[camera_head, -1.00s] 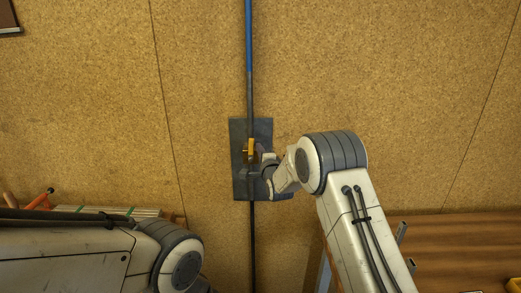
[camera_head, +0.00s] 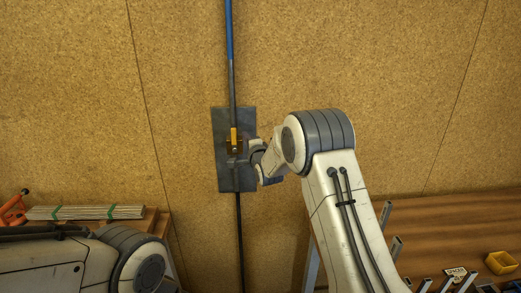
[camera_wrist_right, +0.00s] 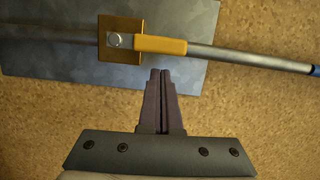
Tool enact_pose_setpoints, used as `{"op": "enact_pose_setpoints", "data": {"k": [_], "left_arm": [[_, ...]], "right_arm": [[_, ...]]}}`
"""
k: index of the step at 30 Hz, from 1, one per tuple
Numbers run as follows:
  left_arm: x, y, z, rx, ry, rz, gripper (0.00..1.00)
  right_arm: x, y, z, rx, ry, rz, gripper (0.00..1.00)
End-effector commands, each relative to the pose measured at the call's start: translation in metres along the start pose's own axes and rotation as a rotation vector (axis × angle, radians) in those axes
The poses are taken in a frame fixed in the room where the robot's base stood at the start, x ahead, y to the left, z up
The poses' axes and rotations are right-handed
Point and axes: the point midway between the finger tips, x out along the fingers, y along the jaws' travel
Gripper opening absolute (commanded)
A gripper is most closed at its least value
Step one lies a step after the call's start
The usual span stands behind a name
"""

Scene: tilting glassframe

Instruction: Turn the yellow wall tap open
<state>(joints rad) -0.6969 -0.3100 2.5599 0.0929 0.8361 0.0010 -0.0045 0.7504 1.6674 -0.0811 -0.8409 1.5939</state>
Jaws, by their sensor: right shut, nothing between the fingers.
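The yellow wall tap (camera_head: 234,136) sits on a dark pipe in front of a grey metal plate (camera_head: 222,173) on the wall. In the right wrist view its yellow handle (camera_wrist_right: 160,45) lies along the pipe, pointing toward the blue section. A yellow square piece with a bolt (camera_wrist_right: 115,40) is at the handle's other end. My right gripper (camera_head: 250,149) is just right of the tap in the head view. In the right wrist view its fingers (camera_wrist_right: 160,72) are together and empty, with their tips apart from the handle in the picture. My left gripper is out of view.
The pipe (camera_head: 240,240) runs vertically and turns blue (camera_head: 230,30) higher up. A wooden bench (camera_head: 430,215) with metal pieces and a yellow bin (camera_head: 501,263) stands at right. Bundled strips (camera_head: 85,212) lie at lower left. The cork wall (camera_head: 400,80) around the plate is clear.

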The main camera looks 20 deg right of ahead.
Motion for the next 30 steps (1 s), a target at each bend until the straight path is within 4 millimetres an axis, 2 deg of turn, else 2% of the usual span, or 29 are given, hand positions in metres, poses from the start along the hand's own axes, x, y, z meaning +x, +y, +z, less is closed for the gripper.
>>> {"op": "enact_pose_setpoints", "data": {"k": [2, 12, 15, 21, 23, 26, 29, 30], "left_arm": [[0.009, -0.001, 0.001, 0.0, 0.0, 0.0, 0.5], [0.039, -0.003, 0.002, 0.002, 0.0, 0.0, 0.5], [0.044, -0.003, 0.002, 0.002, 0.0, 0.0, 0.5], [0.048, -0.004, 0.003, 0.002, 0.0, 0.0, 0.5], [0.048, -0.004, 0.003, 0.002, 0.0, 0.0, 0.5], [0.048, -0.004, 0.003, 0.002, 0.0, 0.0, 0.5], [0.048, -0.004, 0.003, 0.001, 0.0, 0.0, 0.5], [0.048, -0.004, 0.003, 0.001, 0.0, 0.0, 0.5]], "right_arm": [[-0.001, 0.003, -0.01, 0.001, -0.003, -0.001, 0.0], [-0.069, 0.004, -0.012, 0.002, -0.002, -0.001, 0.0], [-0.084, 0.003, -0.012, 0.003, -0.002, -0.001, 0.0], [-0.1, 0.003, -0.008, -0.006, -0.007, 0.008, 0.0], [-0.104, 0.004, 0.001, -0.034, -0.019, 0.034, 0.0], [-0.118, 0.013, 0.031, -0.147, -0.067, 0.135, 0.0], [-0.15, 0.031, 0.075, -0.34, -0.172, 0.291, 0.0], [-0.169, 0.04, 0.094, -0.43, -0.23, 0.359, 0.0]]}}
